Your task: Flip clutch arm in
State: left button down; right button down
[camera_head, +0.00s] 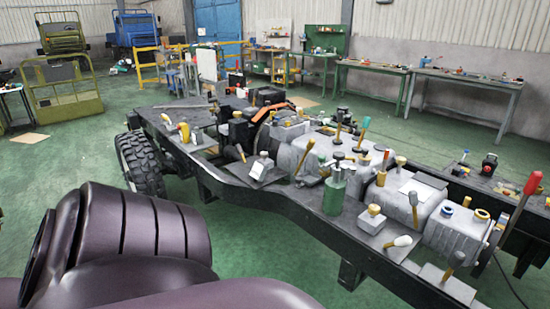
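A long black vehicle chassis (300,213) stands across the middle, carrying grey housings (318,152) and many small levers. A long lever with a red grip (533,184) leans at the far right end. A lever with a teal grip (363,125) stands near the middle, and a shorter one with a white grip (400,241) lies low at the front edge. I cannot tell which of these is the clutch arm. Neither gripper shows; only dark purple links of mine fill the lower left.
A big black tyre (142,165) is at the chassis's left end. A green cylinder (335,190) stands among the parts. Workbenches (463,83) line the back wall, and an olive cab frame (62,90) stands back left. Green floor (290,275) is clear in front.

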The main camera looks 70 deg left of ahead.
aim_at(312, 142)
jog(key=u, duration=1.95)
